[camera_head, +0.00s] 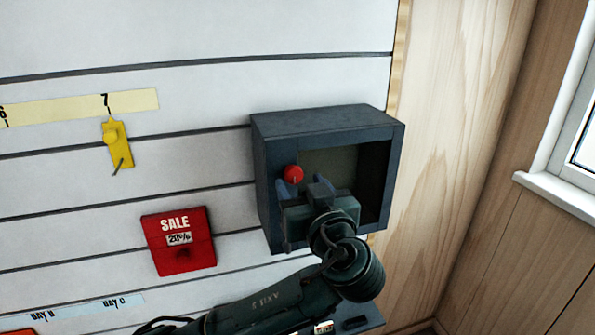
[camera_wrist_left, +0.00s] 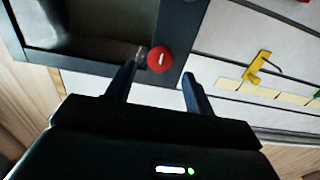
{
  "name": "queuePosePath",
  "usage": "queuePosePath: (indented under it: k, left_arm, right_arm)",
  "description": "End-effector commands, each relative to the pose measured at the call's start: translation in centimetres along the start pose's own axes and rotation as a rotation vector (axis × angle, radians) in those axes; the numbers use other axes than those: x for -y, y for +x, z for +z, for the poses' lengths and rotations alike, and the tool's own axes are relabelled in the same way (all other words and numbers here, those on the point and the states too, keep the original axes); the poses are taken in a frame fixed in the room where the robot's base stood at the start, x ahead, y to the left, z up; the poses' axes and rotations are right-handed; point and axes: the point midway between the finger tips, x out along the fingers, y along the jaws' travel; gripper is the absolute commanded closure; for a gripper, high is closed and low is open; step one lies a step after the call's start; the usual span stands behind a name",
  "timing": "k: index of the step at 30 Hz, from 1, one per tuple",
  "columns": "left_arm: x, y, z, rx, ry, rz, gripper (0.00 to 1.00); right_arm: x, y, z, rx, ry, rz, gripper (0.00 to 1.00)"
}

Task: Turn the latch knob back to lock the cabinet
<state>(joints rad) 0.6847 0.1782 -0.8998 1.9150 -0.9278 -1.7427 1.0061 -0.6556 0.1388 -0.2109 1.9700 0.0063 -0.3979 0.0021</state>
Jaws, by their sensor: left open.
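The dark blue-grey cabinet (camera_head: 325,122) is mounted on the slatted wall, with a dark recessed or glazed panel in its front. The round red latch knob (camera_head: 293,173) sits on the left part of its front frame. My left gripper (camera_head: 287,188) is in front of the cabinet, its fingers at the knob and hiding part of the front. In the left wrist view, the knob (camera_wrist_left: 160,60) with its short white mark shows between the two open fingertips (camera_wrist_left: 163,70), nearer the left one. I cannot tell if a finger touches it. My right gripper is not in view.
A red SALE box (camera_head: 180,243) hangs left of the cabinet. A yellow tag or hook (camera_head: 117,142) hangs under a yellow numbered strip (camera_head: 70,108). A wooden side wall (camera_head: 450,130) and a window (camera_head: 575,150) are at the right.

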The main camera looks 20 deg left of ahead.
Motion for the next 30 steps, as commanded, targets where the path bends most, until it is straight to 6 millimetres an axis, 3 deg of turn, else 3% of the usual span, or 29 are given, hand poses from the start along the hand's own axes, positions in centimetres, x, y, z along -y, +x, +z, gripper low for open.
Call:
queuePosePath:
  k: [6, 17, 30]
  left_arm:
    - [0.0, 2.6, -0.1, -0.001, 0.001, -0.002, 0.47]
    - [0.0, 3.1, 0.0, 0.001, -0.001, 0.001, 0.47]
    - [0.0, 3.0, 0.0, 0.001, -0.001, 0.0, 0.82]
  right_arm:
    - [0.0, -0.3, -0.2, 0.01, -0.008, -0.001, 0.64]
    - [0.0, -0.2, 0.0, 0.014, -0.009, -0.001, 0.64]
    - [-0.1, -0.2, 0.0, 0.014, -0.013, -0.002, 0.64]
